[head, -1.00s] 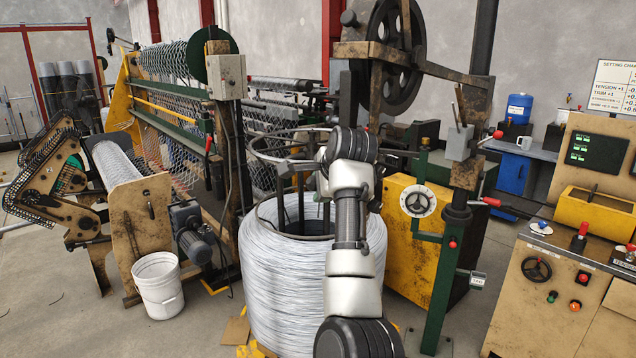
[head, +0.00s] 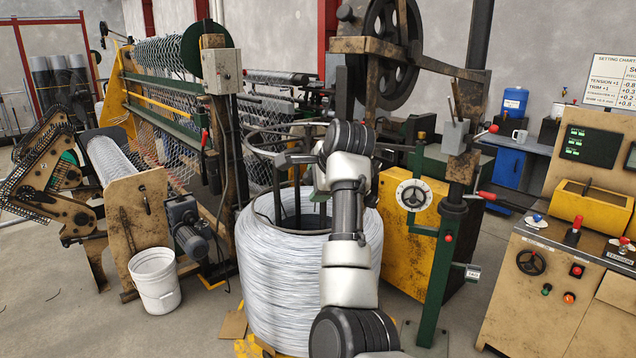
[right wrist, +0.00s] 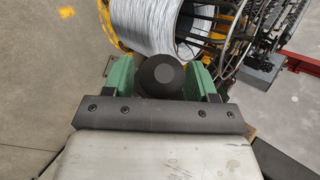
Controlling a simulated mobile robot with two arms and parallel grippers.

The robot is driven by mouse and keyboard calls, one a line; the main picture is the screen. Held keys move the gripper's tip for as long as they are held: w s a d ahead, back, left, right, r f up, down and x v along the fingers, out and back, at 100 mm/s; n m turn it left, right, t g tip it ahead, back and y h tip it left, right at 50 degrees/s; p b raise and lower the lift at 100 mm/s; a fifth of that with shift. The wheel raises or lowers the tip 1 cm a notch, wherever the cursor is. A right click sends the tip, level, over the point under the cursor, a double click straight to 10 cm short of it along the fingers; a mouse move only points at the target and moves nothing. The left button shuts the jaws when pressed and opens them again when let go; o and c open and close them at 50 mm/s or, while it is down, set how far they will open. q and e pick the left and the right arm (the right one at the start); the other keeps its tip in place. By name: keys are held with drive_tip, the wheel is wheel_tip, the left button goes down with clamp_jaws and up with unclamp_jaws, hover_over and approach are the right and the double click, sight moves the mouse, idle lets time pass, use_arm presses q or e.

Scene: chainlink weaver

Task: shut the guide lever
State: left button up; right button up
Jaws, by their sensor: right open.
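Several levers with red grips or knobs show in the head view, and I cannot tell which is the guide lever. A red-gripped lever (head: 205,138) hangs on the weaver's post. A red-knobbed lever (head: 493,129) sticks out beside the grey box on the dark column. A red-gripped lever (head: 487,195) points right lower on that column. My right arm rises in front of the wire coil, apart from these levers. In the right wrist view my right gripper (right wrist: 160,78) has its green fingers apart. A dark round shape shows between them; I cannot tell what it is. My left gripper is out of view.
The large wire coil (head: 280,270) stands in the middle. A control console (head: 545,290) is at far right. A white bucket (head: 155,278) stands on the floor at left.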

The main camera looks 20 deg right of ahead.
drive_tip(key=shift+s+r+b, duration=0.2)
drive_tip(key=shift+s+b, duration=0.1)
drive_tip(key=b+v, duration=0.4)
drive_tip(key=v, duration=0.6)
